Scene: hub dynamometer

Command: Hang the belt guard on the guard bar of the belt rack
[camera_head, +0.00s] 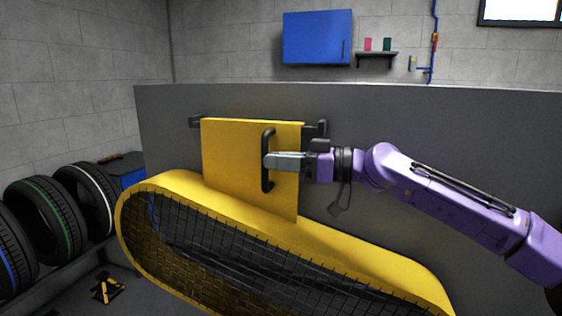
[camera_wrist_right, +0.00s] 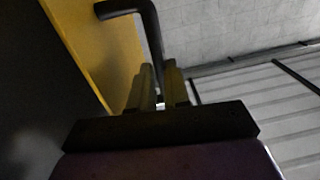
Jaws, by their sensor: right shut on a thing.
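The yellow belt guard (camera_head: 250,222) is a long rounded housing with dark mesh and an upright flat plate on top. A black handle (camera_head: 267,172) stands on the plate's front. My right gripper (camera_head: 274,162) is shut on this handle from the right. My left gripper is out of view.
A wide grey panel (camera_head: 400,130) stands behind the guard. Several tyres (camera_head: 85,198) stand on a rack at the left. A blue wall cabinet (camera_head: 317,37) and a small shelf (camera_head: 377,54) hang on the back wall. A yellow-black object (camera_head: 107,288) lies on the floor.

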